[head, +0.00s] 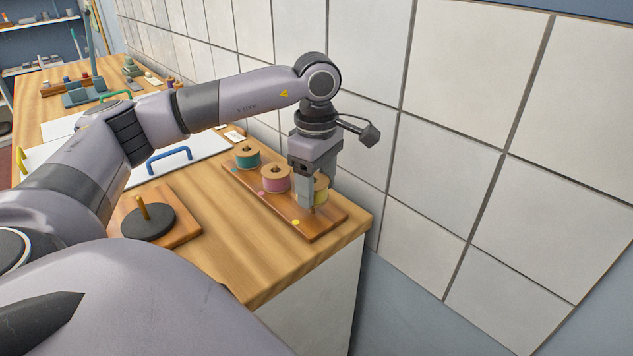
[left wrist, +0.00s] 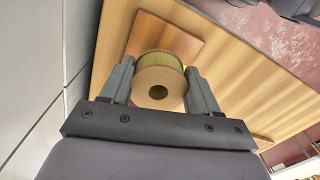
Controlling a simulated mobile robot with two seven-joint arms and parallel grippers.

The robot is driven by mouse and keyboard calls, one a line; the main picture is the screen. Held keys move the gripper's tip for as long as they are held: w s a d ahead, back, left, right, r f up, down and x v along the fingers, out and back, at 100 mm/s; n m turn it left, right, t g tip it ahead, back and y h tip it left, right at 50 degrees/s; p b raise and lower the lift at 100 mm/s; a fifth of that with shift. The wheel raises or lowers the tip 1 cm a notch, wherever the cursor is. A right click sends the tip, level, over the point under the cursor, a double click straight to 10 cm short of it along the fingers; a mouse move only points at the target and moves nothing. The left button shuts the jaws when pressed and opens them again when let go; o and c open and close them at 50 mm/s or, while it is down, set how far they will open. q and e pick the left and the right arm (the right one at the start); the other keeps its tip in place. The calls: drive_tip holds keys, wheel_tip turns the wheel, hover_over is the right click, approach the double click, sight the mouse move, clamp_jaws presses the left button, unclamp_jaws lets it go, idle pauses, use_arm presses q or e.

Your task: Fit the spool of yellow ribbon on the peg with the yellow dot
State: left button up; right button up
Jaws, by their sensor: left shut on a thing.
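My left gripper (head: 308,198) is shut on the spool of yellow ribbon (head: 322,187) over the far right end of the wooden peg board (head: 322,225). In the left wrist view the spool (left wrist: 145,66) sits between the two fingers (left wrist: 158,82), its cardboard face and dark hole towards the camera. The yellow dot (head: 296,222) shows on the board's front edge, just below and left of the gripper. The peg by this dot is hidden. I cannot tell whether the spool is around it or above it. My right gripper is not in view.
A pink spool (head: 275,179) and a teal spool (head: 247,157) stand on the same board, to the left. A dark disc with an upright peg (head: 148,222) lies nearer. The tiled wall (head: 360,150) is close behind the gripper. The counter ends just right of the board.

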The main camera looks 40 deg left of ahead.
use_arm(q)
drive_tip(key=shift+f+b, duration=0.45)
drive_tip(key=shift+f, duration=0.3)
drive_tip(key=shift+f, duration=0.15)
drive_tip(key=o, duration=1.3)
wheel_tip(320, 180, up, 9)
drive_tip(key=p, duration=0.7)
idle(0.4)
